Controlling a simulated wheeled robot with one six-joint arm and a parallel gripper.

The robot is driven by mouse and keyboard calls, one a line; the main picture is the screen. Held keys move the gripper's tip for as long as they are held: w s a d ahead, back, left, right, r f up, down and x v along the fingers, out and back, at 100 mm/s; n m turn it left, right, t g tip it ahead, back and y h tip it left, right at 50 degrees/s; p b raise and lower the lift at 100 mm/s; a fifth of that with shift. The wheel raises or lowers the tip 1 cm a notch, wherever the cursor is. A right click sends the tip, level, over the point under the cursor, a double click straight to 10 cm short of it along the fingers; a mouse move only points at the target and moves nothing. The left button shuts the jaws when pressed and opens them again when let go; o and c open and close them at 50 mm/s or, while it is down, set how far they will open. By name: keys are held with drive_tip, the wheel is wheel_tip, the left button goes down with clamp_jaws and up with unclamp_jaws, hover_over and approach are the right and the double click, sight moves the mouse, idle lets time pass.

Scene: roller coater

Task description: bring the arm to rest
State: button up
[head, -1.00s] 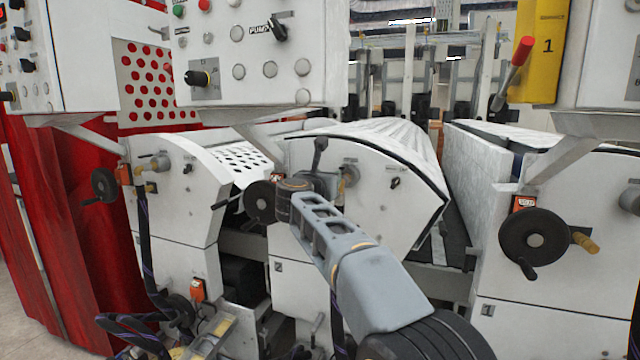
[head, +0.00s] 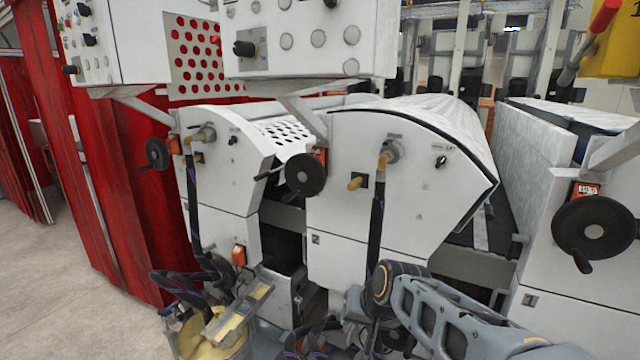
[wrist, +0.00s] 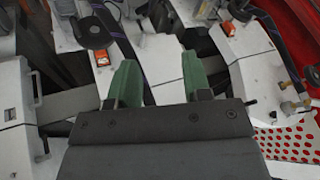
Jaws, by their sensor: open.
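My gripper (wrist: 158,82) shows in the wrist view as two green fingers set well apart, open, with nothing between them. Behind the fingers are white machine panels and a dark gap. In the head view my grey arm comes in from the lower right, in front of the lower part of the middle machine unit (head: 400,185). My gripper's fingers cannot be made out in the head view. In the wrist view a black handwheel (wrist: 94,32) lies beyond the fingers at the upper left.
Another black handwheel (head: 594,230) sticks out at the right. A control box (head: 310,40) overhangs at the top. A red curtain (head: 120,180) hangs at the left, with bare floor (head: 60,290) beside it.

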drive_tip(key=s+d+f+n+g+h, duration=0.1)
drive_tip(key=s+d+f+h, duration=0.2)
drive_tip(key=s+d, duration=0.5)
drive_tip(key=shift+s+d, duration=0.25)
drive_tip(key=shift+s, duration=1.85)
drive_tip(key=shift+f, duration=0.1)
drive_tip(key=shift+c, duration=0.2)
